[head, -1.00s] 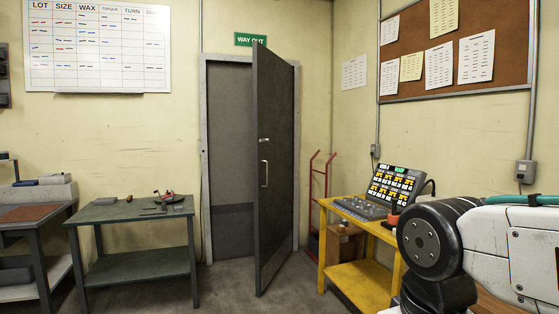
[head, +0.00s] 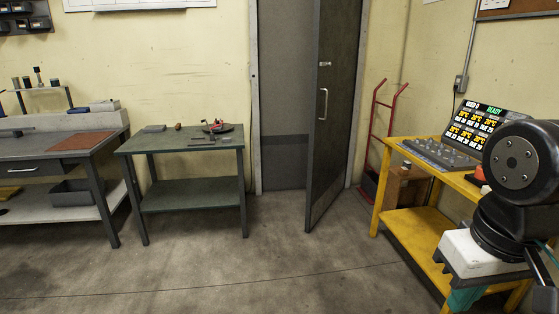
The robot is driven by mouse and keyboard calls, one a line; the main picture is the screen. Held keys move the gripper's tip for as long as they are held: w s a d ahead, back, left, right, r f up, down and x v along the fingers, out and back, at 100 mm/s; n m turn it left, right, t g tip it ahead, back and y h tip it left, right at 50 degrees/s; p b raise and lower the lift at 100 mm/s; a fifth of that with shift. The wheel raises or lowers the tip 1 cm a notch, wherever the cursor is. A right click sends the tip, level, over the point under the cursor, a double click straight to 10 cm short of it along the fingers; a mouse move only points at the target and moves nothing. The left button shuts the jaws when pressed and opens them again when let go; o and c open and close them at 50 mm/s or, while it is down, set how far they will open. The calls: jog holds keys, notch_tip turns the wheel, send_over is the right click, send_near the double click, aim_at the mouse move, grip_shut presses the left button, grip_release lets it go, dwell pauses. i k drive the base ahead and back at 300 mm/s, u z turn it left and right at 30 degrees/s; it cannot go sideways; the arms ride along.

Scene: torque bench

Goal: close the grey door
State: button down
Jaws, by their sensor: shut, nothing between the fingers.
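The grey door (head: 338,135) stands open into the room, hinged at the right side of its frame. Its free edge points toward me, and its pull handle (head: 322,104) shows near that edge, with a small lock fitting above it. The doorway (head: 284,100) to the left of the leaf shows a darker grey surface behind. The top of the door is cut off by the picture. My arm is at the right edge, well apart from the door and in front of the yellow cart. My gripper is not in view.
A green table (head: 190,145) with a dark dish and tools stands left of the doorway, a grey workbench (head: 60,144) farther left. Right of the door are a red hand truck (head: 377,135) and a yellow cart (head: 425,222) bearing a control console. The floor (head: 240,265) before the door is clear.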

aim_at(337, 23)
jog(key=i, duration=3.9)
jog(key=u, duration=0.1)
